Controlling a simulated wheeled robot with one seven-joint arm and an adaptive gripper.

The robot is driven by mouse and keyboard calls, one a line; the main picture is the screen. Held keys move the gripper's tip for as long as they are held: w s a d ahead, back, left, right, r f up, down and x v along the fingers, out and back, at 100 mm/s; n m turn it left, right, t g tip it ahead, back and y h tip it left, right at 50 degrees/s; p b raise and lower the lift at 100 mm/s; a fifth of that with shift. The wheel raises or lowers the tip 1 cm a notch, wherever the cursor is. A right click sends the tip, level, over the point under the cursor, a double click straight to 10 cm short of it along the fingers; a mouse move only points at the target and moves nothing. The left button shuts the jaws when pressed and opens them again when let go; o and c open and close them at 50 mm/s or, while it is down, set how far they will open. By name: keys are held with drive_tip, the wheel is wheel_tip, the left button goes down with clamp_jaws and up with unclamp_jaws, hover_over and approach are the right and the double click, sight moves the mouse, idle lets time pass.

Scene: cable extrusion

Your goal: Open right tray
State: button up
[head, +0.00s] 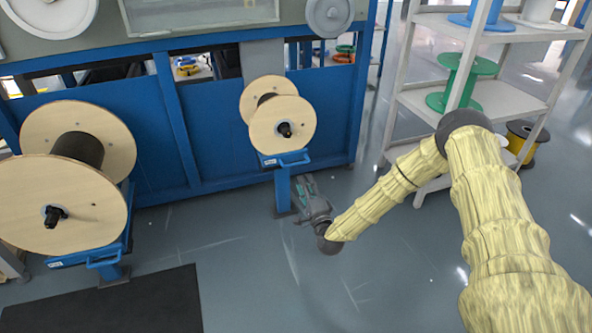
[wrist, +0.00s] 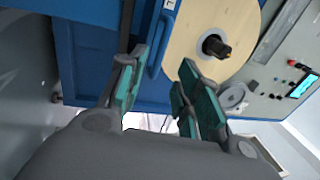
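The right tray (head: 284,158) is blue, with a white label, on a blue post under the right wooden spool (head: 277,118). Its blue bar handle (wrist: 157,48) runs between my fingers as seen in the wrist view; whether it lies within their depth I cannot tell. My gripper (head: 306,188) is just below the tray and right of the post in the head view. In the wrist view my gripper (wrist: 160,70) is open, with green pads apart and nothing clearly gripped. The tray seems closed, under the spool.
A left spool (head: 75,165) sits on another blue stand. The blue machine frame (head: 225,135) stands behind. A white shelf (head: 500,97) with a green spool (head: 466,80) is at the right. A dark mat (head: 110,305) lies front left. The middle floor is clear.

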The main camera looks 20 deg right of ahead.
sight(296, 164)
drive_tip(key=w+b, duration=0.1)
drive_tip(key=w, duration=0.2)
drive_tip(key=w+r+b, duration=0.1)
drive_tip(key=w, duration=0.3)
drive_tip(key=w+r+b, duration=0.1)
drive_tip(key=w+b, duration=0.1)
drive_tip(key=w, duration=0.1)
drive_tip(key=shift+w+a, duration=0.2)
clamp_jaws()
